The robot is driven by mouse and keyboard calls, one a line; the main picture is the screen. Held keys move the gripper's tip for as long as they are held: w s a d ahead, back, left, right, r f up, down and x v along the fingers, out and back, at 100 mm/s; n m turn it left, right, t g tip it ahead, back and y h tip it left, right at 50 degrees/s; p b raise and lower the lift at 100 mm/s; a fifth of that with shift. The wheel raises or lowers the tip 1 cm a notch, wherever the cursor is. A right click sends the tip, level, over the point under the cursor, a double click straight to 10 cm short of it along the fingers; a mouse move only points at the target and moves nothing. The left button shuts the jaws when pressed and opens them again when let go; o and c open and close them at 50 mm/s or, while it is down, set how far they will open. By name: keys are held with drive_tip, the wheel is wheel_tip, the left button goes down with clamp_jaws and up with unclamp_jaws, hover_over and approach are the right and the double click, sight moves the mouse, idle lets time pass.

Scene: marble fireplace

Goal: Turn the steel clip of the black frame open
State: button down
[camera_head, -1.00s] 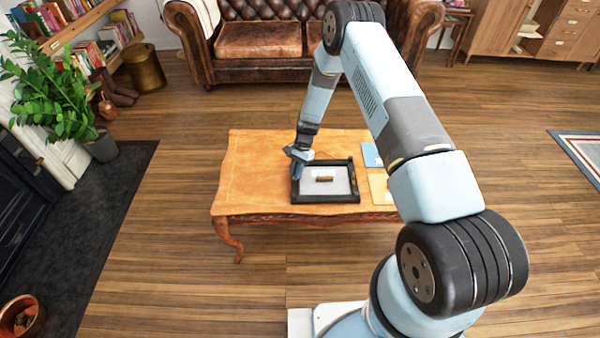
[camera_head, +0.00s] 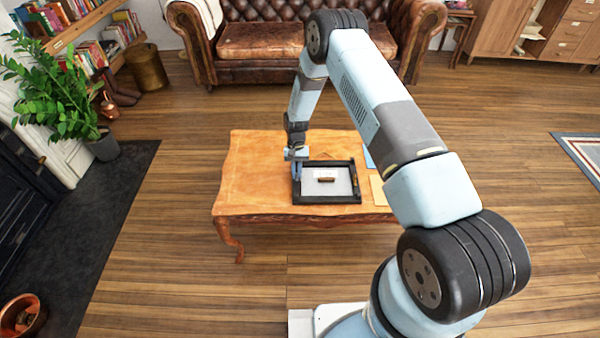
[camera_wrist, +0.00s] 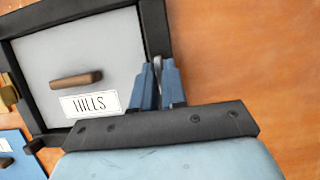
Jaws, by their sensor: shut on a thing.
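The black frame (camera_head: 327,201) lies flat on the wooden table, around a pale grey panel. In the wrist view the black frame (camera_wrist: 155,30) shows the panel with a brown bar and a label reading "HILLS". My gripper (camera_head: 297,176) is at the frame's left side in the head view. In the wrist view my gripper (camera_wrist: 159,72) has its blue fingers at the frame's edge, shut on the thin steel clip (camera_wrist: 157,66). The fingers hide most of the clip, so I cannot tell its full angle.
The table (camera_head: 250,180) is bare to the left of the frame. A tan flat item (camera_head: 378,190) and a blue one (camera_head: 368,158) lie to its right. A brass-coloured piece (camera_wrist: 8,93) sits on the frame's far side from my fingers in the wrist view.

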idle(0.4)
drive_tip(key=c, duration=1.3)
unclamp_jaws()
drive_tip(key=shift+o, duration=0.2)
drive_tip(key=v, duration=1.3)
drive_tip(key=shift+r, duration=0.35)
drive_tip(key=shift+w, duration=0.1)
